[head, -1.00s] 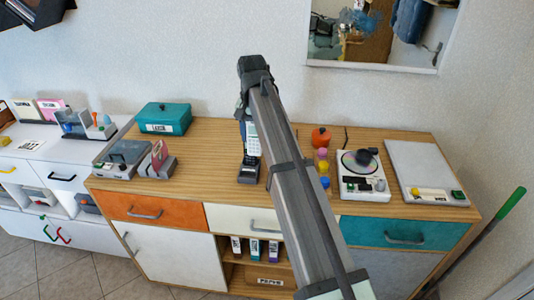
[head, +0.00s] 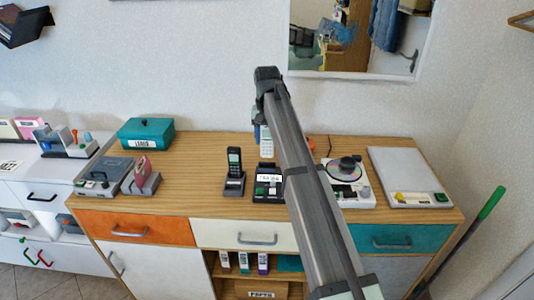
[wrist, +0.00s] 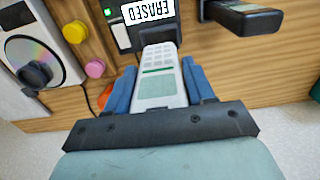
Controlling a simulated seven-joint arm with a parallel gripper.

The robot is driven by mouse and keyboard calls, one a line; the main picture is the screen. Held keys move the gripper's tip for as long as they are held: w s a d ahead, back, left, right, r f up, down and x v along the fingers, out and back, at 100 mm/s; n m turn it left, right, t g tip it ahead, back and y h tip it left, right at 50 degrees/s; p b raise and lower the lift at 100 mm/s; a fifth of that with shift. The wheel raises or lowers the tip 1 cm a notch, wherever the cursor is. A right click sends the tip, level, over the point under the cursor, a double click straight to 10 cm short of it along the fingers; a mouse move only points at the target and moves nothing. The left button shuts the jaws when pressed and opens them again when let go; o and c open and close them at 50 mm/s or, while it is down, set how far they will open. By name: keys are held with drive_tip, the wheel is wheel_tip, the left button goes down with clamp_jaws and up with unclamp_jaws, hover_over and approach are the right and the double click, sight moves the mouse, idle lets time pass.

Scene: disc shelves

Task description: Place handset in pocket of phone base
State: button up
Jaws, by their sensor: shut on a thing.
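My gripper (head: 263,132) is shut on a white handset (head: 266,147) with a keypad and a greenish screen. In the wrist view, the blue fingers of my gripper (wrist: 158,84) clasp the sides of the handset (wrist: 158,68), whose keypad end points toward a black device (wrist: 122,34). In the head view, this black device (head: 259,196) has a white label and stands below the handset. I cannot tell which of the two is the phone base. No empty pocket shows clearly.
A disc player (head: 348,190) stands to the right, with yellow and pink knobs near it in the wrist view. A grey flat box (head: 405,170) is farther right. A turquoise box (head: 146,132) stands left. Wooden top is clear between the turquoise box and the small stand.

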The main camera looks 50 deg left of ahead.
sight(267, 157)
drive_tip(key=shift+f, duration=2.8)
drive_tip(key=shift+f, duration=0.15)
drive_tip(key=o, duration=1.1)
wheel_tip(267, 157, up, 12)
drive_tip(key=shift+r, duration=0.2)
